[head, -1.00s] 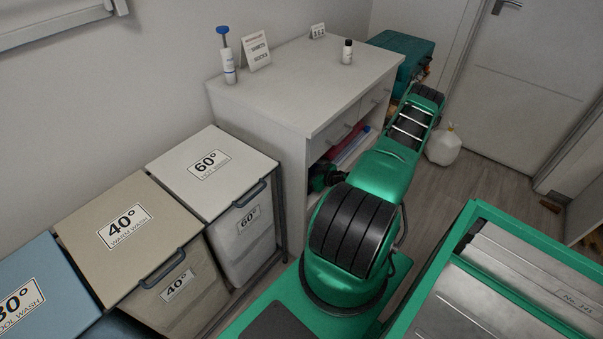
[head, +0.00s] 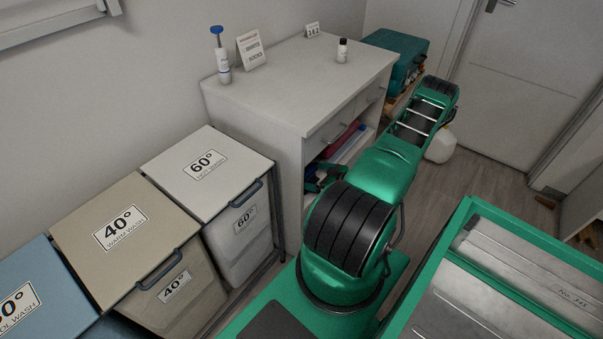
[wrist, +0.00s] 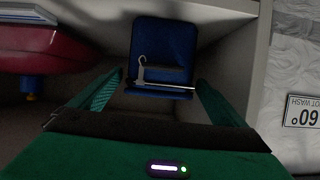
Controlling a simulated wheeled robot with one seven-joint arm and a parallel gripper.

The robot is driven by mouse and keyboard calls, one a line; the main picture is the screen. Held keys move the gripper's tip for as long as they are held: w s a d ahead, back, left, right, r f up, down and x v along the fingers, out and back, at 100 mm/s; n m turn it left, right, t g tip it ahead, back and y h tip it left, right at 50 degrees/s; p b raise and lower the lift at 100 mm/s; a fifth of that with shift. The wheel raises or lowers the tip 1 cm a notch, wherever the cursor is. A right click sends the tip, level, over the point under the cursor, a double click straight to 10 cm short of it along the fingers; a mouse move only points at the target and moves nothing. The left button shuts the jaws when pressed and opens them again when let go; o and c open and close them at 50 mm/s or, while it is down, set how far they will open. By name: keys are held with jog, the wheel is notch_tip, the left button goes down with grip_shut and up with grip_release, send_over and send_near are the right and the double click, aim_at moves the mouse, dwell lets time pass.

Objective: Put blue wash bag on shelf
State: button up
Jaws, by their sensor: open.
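The blue wash bag (wrist: 162,45) shows in the wrist view inside a pale cubby compartment, with a small light hook and a pale bar across its front. My gripper (wrist: 158,82) is open, one green finger on each side of the bag's near end. I cannot tell whether the fingers touch it. In the head view my gripper (head: 318,179) reaches into the open shelf of the white cabinet (head: 290,95). The bag cannot be made out there.
A red item (wrist: 45,50) lies beside the bag in the cubby, with the cabinet's side panel on the other side. The 60° hamper (head: 210,165) stands close to the cabinet. A bottle (head: 342,50), a pump dispenser (head: 222,65) and signs stand on top.

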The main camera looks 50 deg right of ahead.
jog(key=v, duration=0.4)
jog(key=shift+s+r, duration=0.2)
jog(key=shift+s, duration=0.15)
dwell(0.3)
